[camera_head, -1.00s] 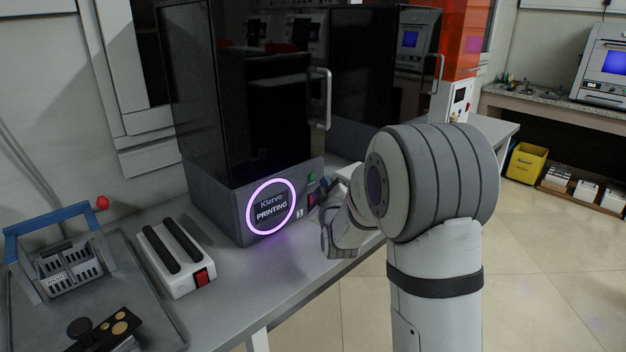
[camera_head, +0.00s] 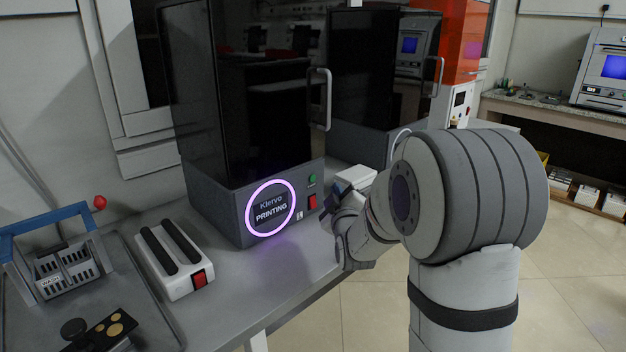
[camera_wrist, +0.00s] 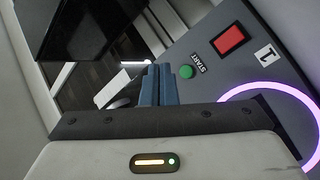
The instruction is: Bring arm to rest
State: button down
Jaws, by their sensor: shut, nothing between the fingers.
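My gripper (camera_wrist: 158,84) shows in the wrist view as two blue-grey fingers pressed together, with nothing between them. It faces the printer's front panel, near the green START button (camera_wrist: 186,72) and the red button (camera_wrist: 229,40). In the head view my gripper is largely hidden behind my own wrist, just right of the printer (camera_head: 290,212). The printer's ring glows purple around the word PRINTING, and its dark door is shut. I cannot tell the exact gap between my fingers and the panel, but they appear apart from it.
A white device with two black bars (camera_head: 176,262) and a red switch stands on the bench (camera_head: 262,300). A tray (camera_head: 150,300) at left holds a wash basket (camera_head: 68,275). A second dark printer (camera_head: 375,80) stands behind. Open floor lies at right.

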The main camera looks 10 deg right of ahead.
jog(key=shift+r, duration=0.1)
jog(key=s+r+m+g+p, duration=0.3)
jog(key=s+r+g+p, duration=0.1)
jog(key=s, duration=0.8)
jog(key=s+r+m+g+p, duration=0.3)
jog(key=s+g+p, duration=0.3)
jog(key=s+p, duration=0.3)
jog(key=s+r+m+g+p, duration=0.3)
jog(key=s+g+p, duration=0.3)
jog(key=s, duration=0.8)
jog(key=shift+s+a+r+m, duration=0.3)
jog(key=shift+s+r+m, duration=0.1)
jog(key=shift+r, duration=0.5)
